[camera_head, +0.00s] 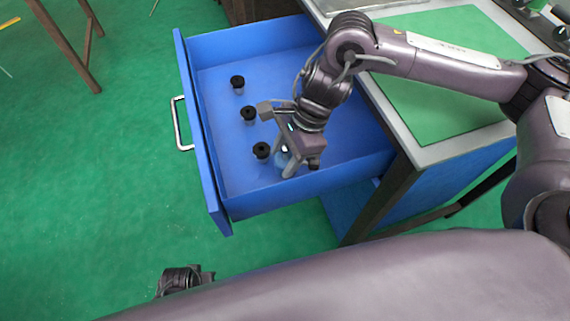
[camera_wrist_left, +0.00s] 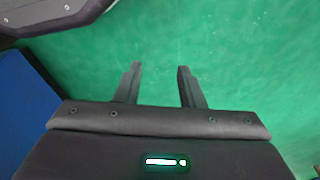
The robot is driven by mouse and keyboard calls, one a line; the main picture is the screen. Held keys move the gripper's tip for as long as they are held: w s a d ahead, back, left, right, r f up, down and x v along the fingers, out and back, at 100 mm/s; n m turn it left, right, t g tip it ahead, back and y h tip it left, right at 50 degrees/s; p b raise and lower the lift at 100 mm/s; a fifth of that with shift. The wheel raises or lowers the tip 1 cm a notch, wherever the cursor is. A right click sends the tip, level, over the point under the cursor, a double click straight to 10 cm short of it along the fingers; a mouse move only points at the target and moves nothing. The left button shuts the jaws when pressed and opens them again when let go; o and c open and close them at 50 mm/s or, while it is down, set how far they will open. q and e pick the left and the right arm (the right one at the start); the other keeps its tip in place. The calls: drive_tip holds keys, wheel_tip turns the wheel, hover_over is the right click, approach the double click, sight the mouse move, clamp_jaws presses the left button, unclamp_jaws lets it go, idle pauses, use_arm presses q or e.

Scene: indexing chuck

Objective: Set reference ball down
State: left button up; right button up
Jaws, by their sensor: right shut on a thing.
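My right gripper (camera_head: 287,170) points down inside the open blue drawer (camera_head: 230,180), near its front right part. It is shut on the reference ball (camera_head: 283,157), a pale, shiny thing mostly hidden by the fingers and wrist. I cannot tell whether the ball touches the drawer floor. My left gripper (camera_wrist_left: 158,85) is open and empty, with its two dark fingers apart above the green floor. The left gripper also shows, partly hidden, at the bottom of the head view (camera_head: 185,280).
Three black-topped knobs or pegs (camera_head: 238,82) (camera_head: 249,114) (camera_head: 262,151) stand in a row in the drawer, the nearest one just left of the right gripper. A workbench (camera_head: 410,140) with a green mat (camera_head: 450,90) is at right. The drawer floor at the back is bare.

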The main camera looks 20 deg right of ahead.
wheel_tip(320, 180, down, 4)
drive_tip(key=shift+f, duration=0.1)
drive_tip(key=o, duration=1.2)
use_arm(q)
drive_tip(key=shift+d+r, duration=0.15)
drive_tip(key=shift+r, duration=0.45)
use_arm(e)
drive_tip(key=shift+o, duration=0.2)
